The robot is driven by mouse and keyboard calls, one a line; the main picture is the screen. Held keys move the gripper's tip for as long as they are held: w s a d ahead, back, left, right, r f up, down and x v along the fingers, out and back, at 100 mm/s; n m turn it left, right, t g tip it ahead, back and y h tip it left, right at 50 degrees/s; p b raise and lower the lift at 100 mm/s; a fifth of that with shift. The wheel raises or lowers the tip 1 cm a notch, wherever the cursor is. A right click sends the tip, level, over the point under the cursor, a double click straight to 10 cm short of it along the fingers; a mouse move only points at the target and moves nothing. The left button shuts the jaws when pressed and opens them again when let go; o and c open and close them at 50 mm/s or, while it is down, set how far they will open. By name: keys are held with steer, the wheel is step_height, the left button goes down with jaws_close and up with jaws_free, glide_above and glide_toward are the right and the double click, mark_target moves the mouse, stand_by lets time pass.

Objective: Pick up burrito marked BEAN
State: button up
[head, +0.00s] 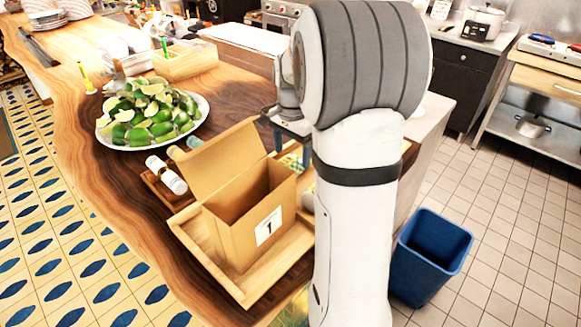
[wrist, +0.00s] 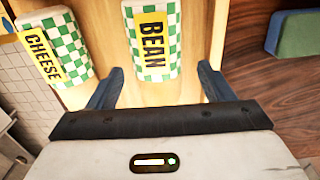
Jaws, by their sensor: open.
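In the wrist view, the burrito marked BEAN (wrist: 172,62) lies in a green-and-white checked wrapper with a yellow label, at the top centre. Its far end is cut off by the frame. My gripper (wrist: 161,70) is open, with one finger on each side of the burrito's near end. The fingers look apart from the wrapper; how high they are above it I cannot tell. A burrito marked CHEESE (wrist: 58,55), in a like wrapper, lies to the left, outside the left finger. In the head view, my arm hides most of the burritos' place.
An open cardboard box marked 1 (head: 228,232) stands on a wooden tray (head: 243,297). A plate of limes (head: 105,136) and white-capped bottles (head: 167,175) are to the left. A blue bin (head: 425,262) stands on the floor at right. A green-and-blue block (wrist: 300,35) lies right of the gripper.

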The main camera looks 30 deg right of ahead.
mark_target(293, 158)
steer(key=f, duration=0.3)
steer(key=shift+s+f, duration=0.25)
steer(key=shift+s, duration=0.1)
steer(key=shift+w+f, duration=0.1)
steer(key=shift+f, duration=0.2)
steer(key=shift+c, duration=0.3)
